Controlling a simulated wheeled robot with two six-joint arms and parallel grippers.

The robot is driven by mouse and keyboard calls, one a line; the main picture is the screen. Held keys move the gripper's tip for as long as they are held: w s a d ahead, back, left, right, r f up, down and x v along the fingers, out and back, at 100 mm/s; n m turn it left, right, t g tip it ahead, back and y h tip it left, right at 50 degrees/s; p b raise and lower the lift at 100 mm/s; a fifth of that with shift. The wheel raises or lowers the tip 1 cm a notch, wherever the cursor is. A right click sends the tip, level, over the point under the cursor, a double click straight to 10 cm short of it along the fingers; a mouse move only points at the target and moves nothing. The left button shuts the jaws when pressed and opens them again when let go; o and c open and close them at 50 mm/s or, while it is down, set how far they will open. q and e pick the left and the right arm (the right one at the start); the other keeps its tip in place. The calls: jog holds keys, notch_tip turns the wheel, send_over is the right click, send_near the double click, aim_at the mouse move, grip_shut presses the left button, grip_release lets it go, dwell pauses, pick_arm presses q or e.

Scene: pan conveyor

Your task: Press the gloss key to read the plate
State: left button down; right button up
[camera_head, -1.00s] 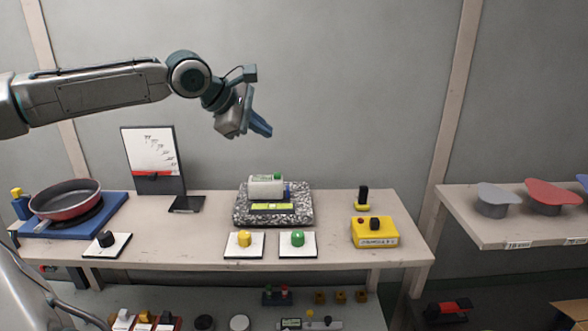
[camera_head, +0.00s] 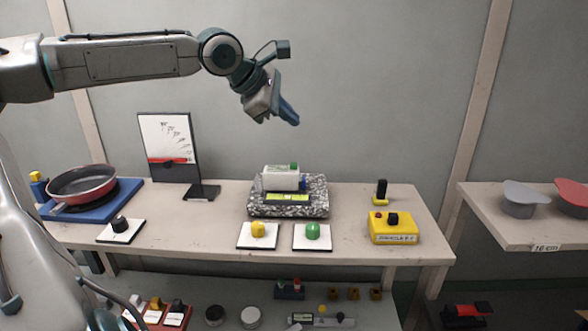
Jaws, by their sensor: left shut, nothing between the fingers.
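A small white instrument (camera_head: 281,182) with a green key (camera_head: 294,166) on its top and a lit yellow-green display (camera_head: 287,197) at its front sits on a speckled stone plate (camera_head: 318,206) on the table. Which key is the gloss key cannot be read from here. My left gripper (camera_head: 289,113) is shut and empty, in the air above the instrument and well apart from it, its blue fingers pointing down and right. My right gripper is not in view.
A yellow knob (camera_head: 258,229) and a green knob (camera_head: 312,231) stand on white cards in front. A black knob (camera_head: 120,224), red pan (camera_head: 82,187) and chart stand (camera_head: 167,140) are left. A yellow control box (camera_head: 394,229) is right. Bare table (camera_head: 215,215) lies between.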

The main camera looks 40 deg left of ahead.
pick_arm(q)
jog(key=b, duration=0.5)
send_over(289, 170)
notch_tip(289, 170, down, 6)
jog(key=shift+f, duration=0.1)
jog(key=shift+f+b, duration=0.55)
jog(key=shift+f, duration=0.05)
dwell(1.1)
jog(key=shift+f, duration=0.4)
jog(key=shift+f+b, duration=0.45)
jog(key=shift+f, duration=0.05)
dwell(0.6)
jog(key=shift+r, duration=0.1)
jog(key=shift+r+p, duration=0.85)
jog(key=shift+p, duration=0.25)
